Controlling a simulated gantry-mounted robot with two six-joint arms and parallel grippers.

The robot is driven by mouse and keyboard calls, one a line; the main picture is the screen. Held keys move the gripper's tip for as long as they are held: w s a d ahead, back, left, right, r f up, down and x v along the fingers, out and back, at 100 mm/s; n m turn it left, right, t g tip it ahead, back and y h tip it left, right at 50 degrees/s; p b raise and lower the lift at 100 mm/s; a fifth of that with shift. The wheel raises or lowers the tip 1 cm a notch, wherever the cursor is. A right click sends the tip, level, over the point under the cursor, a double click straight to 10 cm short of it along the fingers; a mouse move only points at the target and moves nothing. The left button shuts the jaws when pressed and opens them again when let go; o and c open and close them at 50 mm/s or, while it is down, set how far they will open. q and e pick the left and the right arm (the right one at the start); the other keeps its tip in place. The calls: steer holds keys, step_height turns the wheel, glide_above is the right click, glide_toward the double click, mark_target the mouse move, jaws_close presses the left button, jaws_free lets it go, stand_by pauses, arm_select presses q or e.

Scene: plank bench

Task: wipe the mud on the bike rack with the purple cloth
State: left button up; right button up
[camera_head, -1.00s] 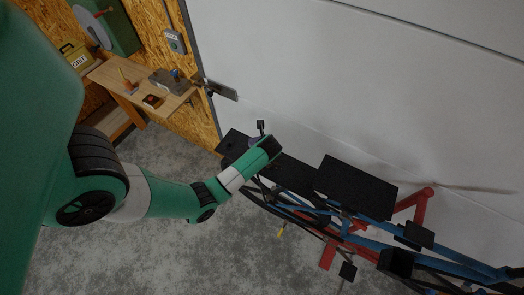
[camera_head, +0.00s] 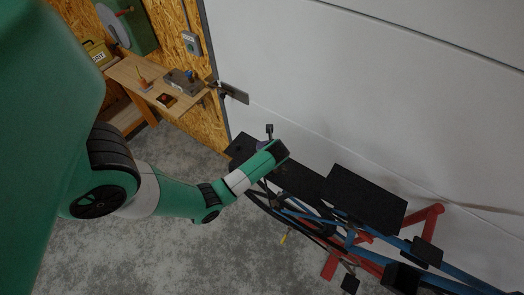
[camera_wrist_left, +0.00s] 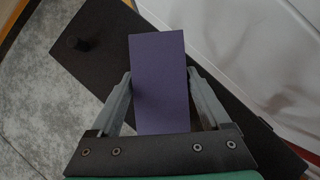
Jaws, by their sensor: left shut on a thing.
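The purple cloth (camera_wrist_left: 159,60) is a flat rectangle between the two grey fingers of my left gripper (camera_wrist_left: 160,78) in the left wrist view. The gripper is shut on it. Behind the cloth is a dark flat panel of the bike rack (camera_wrist_left: 100,50); I cannot tell whether cloth and panel touch. In the head view my left gripper (camera_head: 276,151) is over the left part of the bike rack (camera_head: 365,196), with only a sliver of purple showing beside it. I cannot make out any mud; the gripper and cloth cover part of the panel. My right gripper is not in view.
Red and blue bike frame tubes (camera_head: 425,225) lie along the rack at right. A white wall (camera_head: 400,90) stands close behind it. A wooden workbench (camera_head: 140,75) with tools is at upper left. Grey floor (camera_head: 150,250) in front is open.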

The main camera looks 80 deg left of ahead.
mark_target(279, 171)
arm_select(q)
steer(key=shift+w+d+f, duration=0.1)
steer(key=shift+w+d, duration=0.55)
steer(key=shift+w, duration=0.2)
steer(key=shift+w+d+f, duration=0.1)
steer(key=shift+w+d, duration=0.55)
steer(key=shift+w, duration=0.15)
steer(key=shift+w+d, duration=0.1)
steer(key=shift+w+d+r+b, duration=0.15)
steer(key=shift+w+d+b, duration=0.1)
steer(key=shift+w+d, duration=1)
steer(key=shift+w+d+r+b, duration=0.1)
steer(key=shift+w+d+b, duration=0.1)
steer(key=shift+w+d, duration=1)
steer(key=shift+s+d+f+p, duration=0.1)
steer(key=shift+s+d+p, duration=0.35)
steer(key=shift+s+d, duration=0.1)
steer(key=shift+s+a+f, duration=0.1)
steer(key=shift+s+a, duration=1.05)
steer(key=shift+s, duration=0.2)
steer(key=shift+s+a, duration=0.2)
steer(key=shift+s, duration=0.05)
steer(key=shift+s+a+r, duration=0.1)
steer(key=shift+s+a, duration=0.95)
steer(key=shift+s, duration=0.2)
steer(key=shift+s+a+r, duration=0.1)
steer(key=shift+s+a, duration=0.9)
steer(key=shift+s, duration=0.2)
